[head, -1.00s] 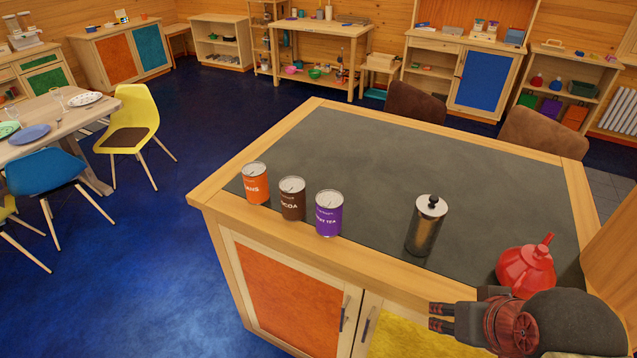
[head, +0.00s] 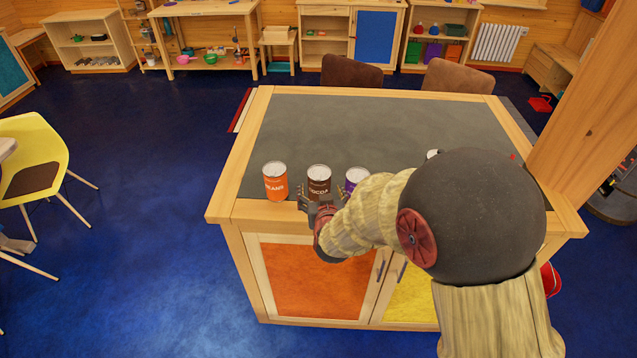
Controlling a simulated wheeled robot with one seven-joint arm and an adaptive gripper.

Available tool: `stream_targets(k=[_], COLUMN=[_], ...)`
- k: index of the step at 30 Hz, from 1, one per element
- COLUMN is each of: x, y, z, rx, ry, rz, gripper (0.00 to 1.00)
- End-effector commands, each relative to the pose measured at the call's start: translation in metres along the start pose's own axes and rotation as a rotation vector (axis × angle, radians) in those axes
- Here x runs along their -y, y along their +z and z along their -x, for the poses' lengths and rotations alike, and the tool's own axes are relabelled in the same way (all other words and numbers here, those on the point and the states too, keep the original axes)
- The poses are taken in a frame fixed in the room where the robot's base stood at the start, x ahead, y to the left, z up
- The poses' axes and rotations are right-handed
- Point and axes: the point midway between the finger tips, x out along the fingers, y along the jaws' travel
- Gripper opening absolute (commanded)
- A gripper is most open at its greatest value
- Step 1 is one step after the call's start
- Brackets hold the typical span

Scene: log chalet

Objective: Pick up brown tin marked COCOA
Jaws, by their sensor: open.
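The brown tin marked COCOA (head: 319,178) stands upright on the dark counter top near its front edge. It is the middle one of three tins in a row. My gripper (head: 319,196) is open at the near side of the cocoa tin, with its fingers low and pointing at it. The gripper hides the tin's lower part. I cannot tell whether the fingers touch it or reach around it.
An orange tin (head: 275,182) stands close on the left, and a purple tin (head: 356,177) close on the right, partly behind my arm. My arm covers the counter's right front. The grey counter top (head: 350,125) behind the tins is clear.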

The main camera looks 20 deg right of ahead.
Motion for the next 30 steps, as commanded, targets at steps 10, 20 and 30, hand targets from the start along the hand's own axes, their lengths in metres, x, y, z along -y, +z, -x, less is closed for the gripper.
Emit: stream_targets(k=[10,20,30], x=[-0.001,-0.001,0.0], y=[0.0,0.0,-0.001], z=[-0.033,-0.072,-0.074], rx=[-0.001,-0.001,-0.002], ry=[0.002,0.001,0.0], rz=[-0.001,-0.001,-0.001], gripper=[0.74,0.74,0.72])
